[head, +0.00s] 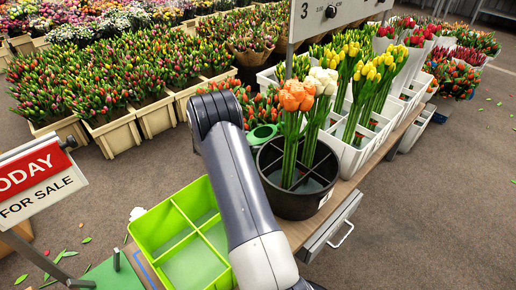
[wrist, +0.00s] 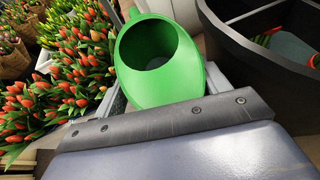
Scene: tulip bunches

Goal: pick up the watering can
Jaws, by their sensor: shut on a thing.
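The green watering can (wrist: 152,88) fills the upper middle of the wrist view, its round dark opening facing the camera. My gripper (wrist: 166,92) is shut on it, with grey finger parts showing at its left and right sides. The fingertips are hidden behind the can. In the head view only a small green part of the can (head: 262,133) shows, just right of my arm. My arm hides the gripper there. I cannot tell whether the can touches the surface below it.
A black divided bucket (head: 300,202) with orange and white tulips stands close to the can's right. A lime-green divided crate (head: 158,228) is at the front left. White crates (head: 352,160) of yellow tulips stand behind. Red tulips (wrist: 65,70) crowd the can's left side.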

